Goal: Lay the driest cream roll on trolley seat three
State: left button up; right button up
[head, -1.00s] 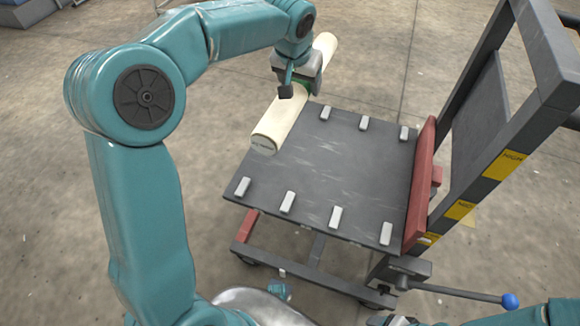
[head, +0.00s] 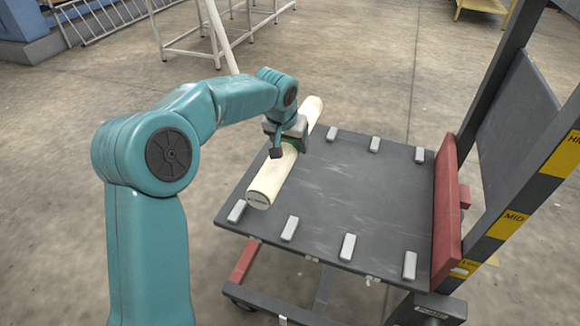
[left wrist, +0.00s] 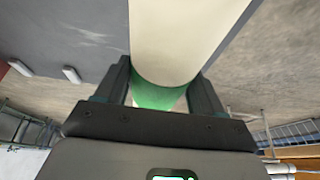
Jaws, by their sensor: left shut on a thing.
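My left gripper (head: 284,143) is shut on a long cream roll (head: 268,182) around its middle, where a green band (left wrist: 158,95) shows between the fingers. The roll also fills the upper middle of the left wrist view (left wrist: 180,35). In the head view it lies over the left part of the dark trolley deck (head: 350,190). Its near end appears just behind the gap between the two leftmost front pegs (head: 237,211). I cannot tell whether it touches the deck. No seat numbers or dryness readings are legible. My right gripper is not in view.
Pale pegs (head: 347,246) line the deck's front and back edges. A red board (head: 447,205) bounds its right side, beside a dark mast with yellow labels (head: 497,226). A white frame (head: 205,40) stands behind on open floor. The deck's middle and right are bare.

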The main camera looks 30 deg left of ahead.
aim_at(285, 144)
pick_arm(q)
notch_tip(285, 144, down, 6)
jog(key=shift+f+b, duration=0.2)
jog(key=shift+b, duration=1.05)
jog(key=shift+r, duration=0.15)
jog(key=o, duration=1.4)
jog(key=p+v, duration=0.4)
jog(key=v, duration=0.8)
jog(key=shift+s, duration=0.1)
